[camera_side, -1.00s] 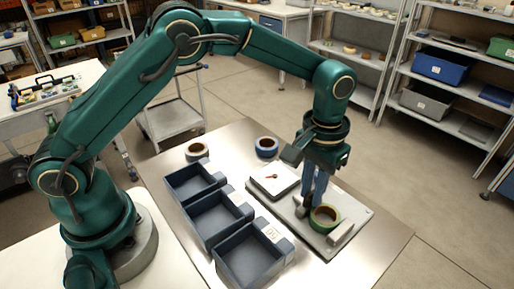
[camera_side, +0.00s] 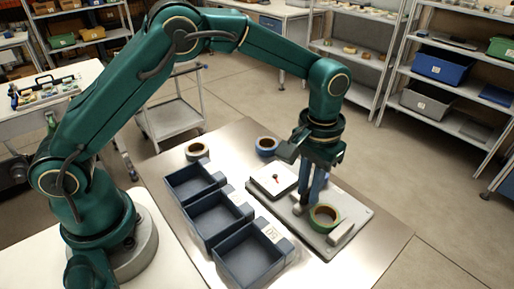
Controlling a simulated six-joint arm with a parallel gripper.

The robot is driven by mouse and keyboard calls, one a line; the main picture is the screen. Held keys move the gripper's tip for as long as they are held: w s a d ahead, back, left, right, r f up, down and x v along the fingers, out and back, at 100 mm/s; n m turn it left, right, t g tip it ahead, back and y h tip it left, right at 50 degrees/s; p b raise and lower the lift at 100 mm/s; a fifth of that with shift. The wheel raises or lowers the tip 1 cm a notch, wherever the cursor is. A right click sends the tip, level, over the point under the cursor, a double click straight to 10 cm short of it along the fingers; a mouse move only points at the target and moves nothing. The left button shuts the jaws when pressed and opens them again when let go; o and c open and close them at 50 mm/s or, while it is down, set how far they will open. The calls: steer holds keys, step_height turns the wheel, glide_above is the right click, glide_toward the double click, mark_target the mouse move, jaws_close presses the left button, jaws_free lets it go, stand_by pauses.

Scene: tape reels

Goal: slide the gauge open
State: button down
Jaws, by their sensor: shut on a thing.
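The gauge is a light grey plate (camera_side: 355,211) on the metal bench, with a white dial box (camera_side: 274,179) with a red mark at its left end. A pale fixed block (camera_side: 341,233) stands near its front right edge. A green-and-tan tape reel (camera_side: 325,217) lies flat on the plate beside that block. My gripper (camera_side: 308,203) points down over the plate, left of the reel, shut on the gauge's small pale sliding part (camera_side: 298,209). The fingers partly hide this part, so its exact shape and its gap to the reel are unclear.
Three dark blue open bins (camera_side: 250,262) stand in a row left of the gauge and look empty. A tan reel (camera_side: 197,150) and a blue reel (camera_side: 266,146) lie at the back of the bench. The bench's right side is clear.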

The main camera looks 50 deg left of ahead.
steer(key=shift+a+r, duration=0.1)
steer(key=shift+a, duration=0.95)
steer(key=c, duration=0.8)
jaws_free()
steer(key=shift+r, duration=2.55)
